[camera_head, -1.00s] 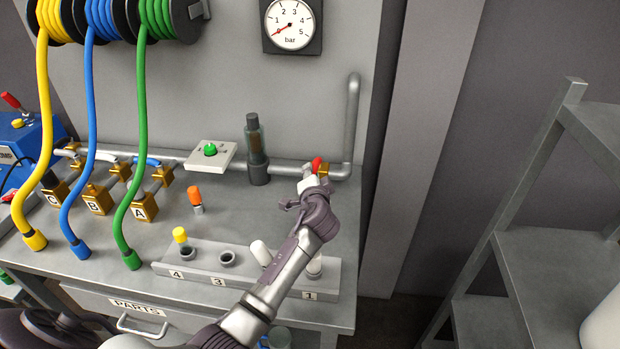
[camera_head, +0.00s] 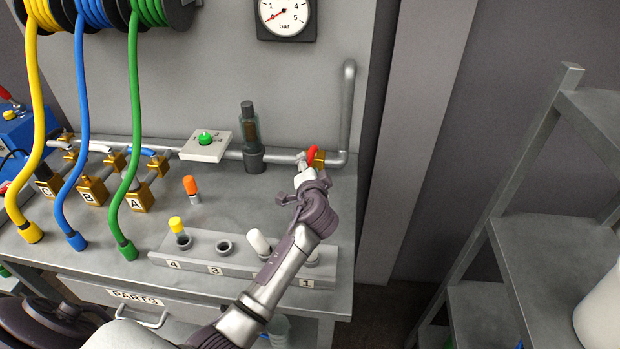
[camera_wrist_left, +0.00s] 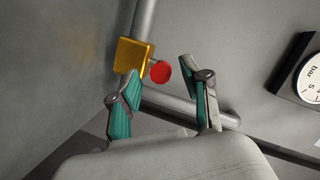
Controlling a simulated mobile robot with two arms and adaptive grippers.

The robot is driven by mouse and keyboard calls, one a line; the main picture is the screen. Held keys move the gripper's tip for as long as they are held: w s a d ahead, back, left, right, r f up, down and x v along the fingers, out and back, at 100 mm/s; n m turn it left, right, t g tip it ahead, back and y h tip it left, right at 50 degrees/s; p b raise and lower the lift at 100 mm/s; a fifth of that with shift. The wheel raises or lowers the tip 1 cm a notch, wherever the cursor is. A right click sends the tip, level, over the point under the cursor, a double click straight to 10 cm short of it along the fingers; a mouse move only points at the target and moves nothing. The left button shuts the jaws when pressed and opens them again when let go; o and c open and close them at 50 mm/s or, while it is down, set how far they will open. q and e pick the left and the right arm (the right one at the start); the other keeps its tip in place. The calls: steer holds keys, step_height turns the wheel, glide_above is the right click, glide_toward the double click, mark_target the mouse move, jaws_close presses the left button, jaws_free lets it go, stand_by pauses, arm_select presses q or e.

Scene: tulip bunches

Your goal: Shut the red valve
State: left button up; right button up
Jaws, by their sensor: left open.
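The red valve (camera_head: 313,154) has a red handle on a brass body (camera_head: 319,158), set in the grey pipe near its upright bend at the back right of the bench. In the left wrist view the red handle (camera_wrist_left: 160,72) shows as a round end beside the brass body (camera_wrist_left: 132,55). My left gripper (camera_head: 305,178) is just in front of the valve and partly hides it. In the wrist view the gripper (camera_wrist_left: 158,88) is open, and the handle appears between its fingertips, a little beyond them. Contact cannot be told. My right gripper is out of view.
A white plate with a green knob (camera_head: 206,138) and a dark glass cylinder (camera_head: 250,135) stand left of the valve. A numbered rack (camera_head: 225,262) lies under my left arm. Hoses hang at left. A pressure gauge (camera_head: 284,15) is on the wall above.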

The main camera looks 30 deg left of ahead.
arm_select(q)
steer(key=v, duration=0.9)
steer(key=shift+s, duration=0.2)
steer(key=shift+d+r, duration=0.1)
